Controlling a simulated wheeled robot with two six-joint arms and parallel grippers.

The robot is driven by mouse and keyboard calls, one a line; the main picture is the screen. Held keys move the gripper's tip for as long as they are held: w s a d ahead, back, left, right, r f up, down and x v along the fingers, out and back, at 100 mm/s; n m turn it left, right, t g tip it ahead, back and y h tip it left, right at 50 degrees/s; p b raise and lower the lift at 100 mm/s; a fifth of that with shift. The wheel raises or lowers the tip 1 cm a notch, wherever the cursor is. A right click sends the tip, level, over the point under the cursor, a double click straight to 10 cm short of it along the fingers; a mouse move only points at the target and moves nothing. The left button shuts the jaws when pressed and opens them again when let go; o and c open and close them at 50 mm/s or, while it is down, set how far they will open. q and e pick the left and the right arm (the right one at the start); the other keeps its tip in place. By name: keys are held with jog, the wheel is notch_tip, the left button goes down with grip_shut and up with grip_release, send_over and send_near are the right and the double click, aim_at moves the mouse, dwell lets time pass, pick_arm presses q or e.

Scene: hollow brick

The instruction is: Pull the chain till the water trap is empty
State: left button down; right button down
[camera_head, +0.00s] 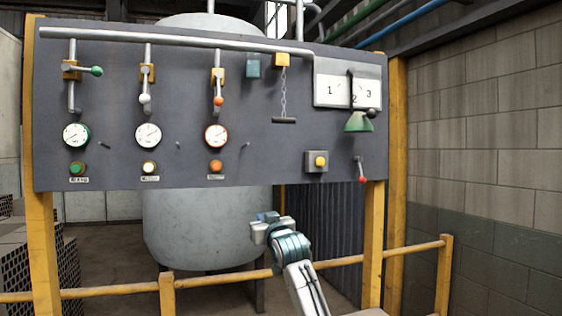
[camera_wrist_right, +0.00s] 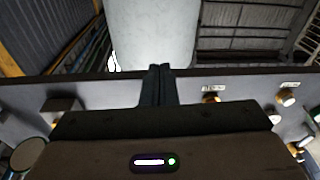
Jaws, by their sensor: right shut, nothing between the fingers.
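The chain (camera_head: 283,95) hangs straight down from a yellow block (camera_head: 282,60) on the grey panel. A dark crossbar handle (camera_head: 284,120) hangs at its lower end. I cannot tell which fitting is the water trap or how full it is. My right gripper (camera_head: 267,219) is below the panel's lower edge, well under the chain and apart from it. Its fingers (camera_wrist_right: 158,73) are shut and empty in the right wrist view. The chain cannot be made out there. My left gripper is not in view.
The panel (camera_head: 120,110) carries valves, gauges and buttons on its left side. A 1-2-3 plate (camera_head: 332,92), a green cone (camera_head: 359,122) and a red-tipped lever (camera_head: 361,172) are at right. A yellow rail (camera_head: 220,278) crosses below. A grey tank (camera_head: 190,225) stands behind.

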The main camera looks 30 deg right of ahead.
notch_tip(320, 180, up, 13)
jog(key=s+d+t, duration=0.2)
jog(key=s, duration=0.1)
jog(key=m+t+h, duration=0.2)
send_near(284, 96)
jog(key=shift+s+a+f, duration=1.1)
jog(key=shift+s+f, duration=0.1)
jog(key=shift+r, duration=0.1)
jog(key=r+p+x, duration=0.1)
jog(key=p+x, duration=0.6)
jog(key=x, duration=0.3)
jog(key=f, duration=0.1)
jog(key=f+p, duration=0.1)
jog(key=f, duration=0.1)
jog(key=f+p, duration=0.1)
jog(key=f, duration=0.1)
jog(key=shift+w+d, duration=0.1)
jog(key=shift+w, duration=0.2)
